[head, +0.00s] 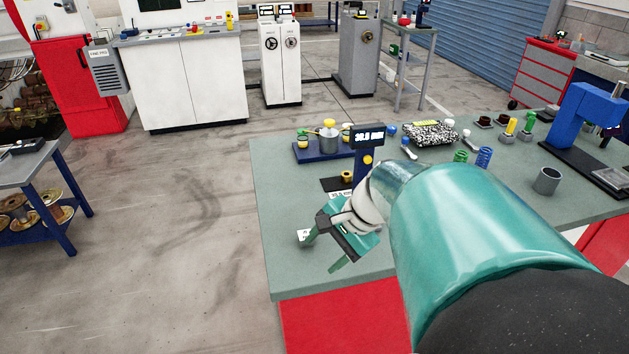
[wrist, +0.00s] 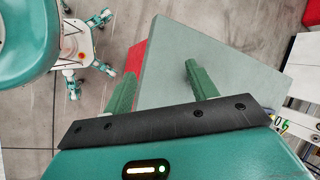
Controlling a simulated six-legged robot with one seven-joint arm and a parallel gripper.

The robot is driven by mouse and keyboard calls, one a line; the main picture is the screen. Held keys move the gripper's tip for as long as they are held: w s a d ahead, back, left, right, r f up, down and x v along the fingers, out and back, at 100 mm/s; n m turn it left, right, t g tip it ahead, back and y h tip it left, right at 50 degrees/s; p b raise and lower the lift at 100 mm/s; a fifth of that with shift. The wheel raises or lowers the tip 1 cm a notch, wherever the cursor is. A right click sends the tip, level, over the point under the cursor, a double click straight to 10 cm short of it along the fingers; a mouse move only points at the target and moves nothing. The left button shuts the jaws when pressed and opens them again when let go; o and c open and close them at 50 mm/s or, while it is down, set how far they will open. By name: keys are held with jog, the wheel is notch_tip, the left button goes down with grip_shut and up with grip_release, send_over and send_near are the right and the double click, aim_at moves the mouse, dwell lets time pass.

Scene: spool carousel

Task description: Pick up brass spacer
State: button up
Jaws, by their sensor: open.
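A small brass-coloured ring, which looks like the brass spacer (head: 347,176), sits on a black pad on the grey-green bench top, just left of a blue display post. My gripper (head: 324,253) is open and empty above the front left part of the bench, nearer to me than the ring. In the wrist view, the two green fingers of my gripper (wrist: 160,70) are spread apart with only bare bench between them. The brass ring does not show in the wrist view.
The blue post with its display (head: 367,136) stands close beside the ring. A blue tray (head: 310,155) holding a grey pot is behind it. Small parts and a blue press (head: 585,120) stand to the right. The bench's front left corner (head: 285,275) is clear.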

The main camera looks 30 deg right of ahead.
jog(key=d+f+m+t, duration=0.1)
jog(key=d+m+t, duration=0.2)
jog(key=d+m, duration=0.2)
jog(key=s+d+f+m+t, duration=0.1)
jog(key=d+f+m+t, duration=0.1)
jog(key=d+m, duration=0.4)
jog(key=s+d+f+m+t, duration=0.1)
jog(key=d+m+t, duration=0.2)
jog(key=d, duration=0.9)
jog(key=shift+d+f+m+t, duration=0.1)
jog(key=shift+f+m+t, duration=0.1)
jog(key=shift+m, duration=0.6)
jog(key=shift+d+f+m+t, duration=0.1)
jog(key=shift+f+m+t, duration=0.1)
jog(key=shift+m, duration=0.6)
jog(key=shift+d+m, duration=0.2)
jog(key=shift+m, duration=0.1)
jog(key=x, duration=1.3)
jog(key=shift+w+d+f, duration=0.15)
jog(key=shift+w+d, duration=0.05)
jog(key=shift+w, duration=0.2)
jog(key=shift+c, duration=0.2)
jog(key=c, duration=1.2)
